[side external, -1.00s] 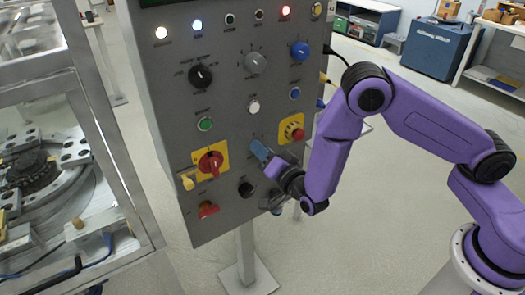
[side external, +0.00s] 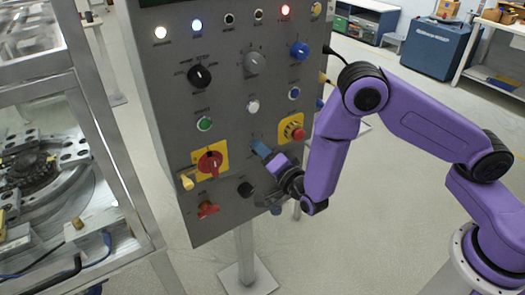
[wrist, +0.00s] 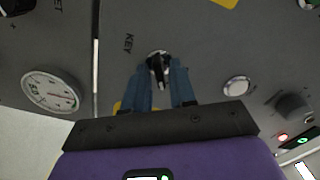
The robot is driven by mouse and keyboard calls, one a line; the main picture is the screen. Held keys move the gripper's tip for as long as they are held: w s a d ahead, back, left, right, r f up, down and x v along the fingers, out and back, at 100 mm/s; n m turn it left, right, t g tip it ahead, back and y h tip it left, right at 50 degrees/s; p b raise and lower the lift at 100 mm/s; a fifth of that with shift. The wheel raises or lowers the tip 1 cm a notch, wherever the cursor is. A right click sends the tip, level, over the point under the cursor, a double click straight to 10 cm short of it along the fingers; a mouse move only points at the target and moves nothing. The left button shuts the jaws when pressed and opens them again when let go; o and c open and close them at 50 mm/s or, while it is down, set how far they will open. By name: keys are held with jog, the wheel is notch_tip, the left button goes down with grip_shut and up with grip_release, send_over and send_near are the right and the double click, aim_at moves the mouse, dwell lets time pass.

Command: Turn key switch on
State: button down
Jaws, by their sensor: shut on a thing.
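The key switch (wrist: 158,64) is a small dark key in a round, pale-rimmed lock on the grey panel, with the label KEY beside it in the wrist view. My gripper (wrist: 160,76) has its two blue fingers on either side of the key and is shut on it. In the side external view my gripper (side external: 261,149) reaches the panel from the right, at its lower middle. There the fingers hide the key. The exact angle of the key is hard to read.
The grey control panel (side external: 225,110) stands on a post. Near my gripper are a red emergency stop (side external: 294,131) on yellow, a red rotary switch (side external: 210,162), a black knob (side external: 245,189) and a white button (side external: 253,106). A metal-framed machine (side external: 110,150) stands left.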

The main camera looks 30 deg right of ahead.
jog(key=c, duration=1.2)
grip_release()
jog(key=shift+s, duration=0.1)
jog(key=s, duration=1.7)
jog(key=shift+s, duration=0.15)
